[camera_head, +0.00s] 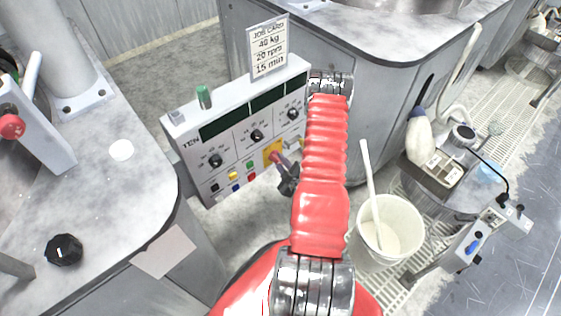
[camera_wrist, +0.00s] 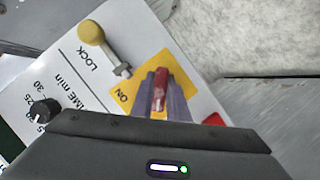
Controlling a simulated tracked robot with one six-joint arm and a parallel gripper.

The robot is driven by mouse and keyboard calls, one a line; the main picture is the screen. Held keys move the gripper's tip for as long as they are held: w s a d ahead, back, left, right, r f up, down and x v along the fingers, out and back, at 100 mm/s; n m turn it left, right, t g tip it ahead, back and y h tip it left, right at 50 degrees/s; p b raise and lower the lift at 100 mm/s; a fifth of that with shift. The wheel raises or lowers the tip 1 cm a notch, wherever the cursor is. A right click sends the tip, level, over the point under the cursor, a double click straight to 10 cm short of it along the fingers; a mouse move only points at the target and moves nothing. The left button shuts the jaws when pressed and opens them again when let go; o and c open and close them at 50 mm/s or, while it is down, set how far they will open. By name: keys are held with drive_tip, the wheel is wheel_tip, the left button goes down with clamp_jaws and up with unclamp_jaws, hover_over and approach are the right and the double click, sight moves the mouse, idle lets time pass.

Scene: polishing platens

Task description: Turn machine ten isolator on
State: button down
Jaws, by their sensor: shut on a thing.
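The machine TEN control panel (camera_head: 237,140) stands between two grey machine tops. Its isolator is a red handle (camera_wrist: 159,90) on a yellow plate (camera_wrist: 126,97); the word ON is printed on the plate, left of the handle in the wrist view. In the head view the yellow plate (camera_head: 270,148) sits at the panel's lower right. My gripper (camera_wrist: 160,82) is shut on the red handle, with a finger on each side of it. The handle stands nearly upright in the wrist view, and ON lies to its side. The fingers hide part of the plate.
A yellow-knobbed lever (camera_wrist: 91,32) marked LOCK stands close to the isolator. Black dials (camera_head: 256,136) and coloured buttons (camera_head: 235,177) share the panel. A job card (camera_head: 268,48) stands behind it. A white bucket (camera_head: 408,226) with a stick is right of my arm.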

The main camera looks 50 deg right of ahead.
drive_tip(key=shift+a+y, duration=0.1)
drive_tip(key=shift+y, duration=0.2)
drive_tip(key=m+y, duration=0.1)
drive_tip(key=m, duration=0.2)
drive_tip(key=shift+f+y, duration=0.1)
drive_tip(key=shift+y, duration=0.3)
drive_tip(key=m+y, duration=0.2)
drive_tip(key=m, duration=0.1)
drive_tip(key=m+y, duration=0.1)
drive_tip(key=m, duration=0.1)
drive_tip(key=shift+a+m+y, duration=0.15)
drive_tip(key=shift+m+y, duration=0.25)
drive_tip(key=m+t+y, duration=0.1)
drive_tip(key=m+y, duration=0.1)
drive_tip(key=m, duration=0.1)
drive_tip(key=shift+m, duration=0.3)
drive_tip(key=c, duration=1.7)
unclamp_jaws()
drive_tip(key=shift+s, duration=0.1)
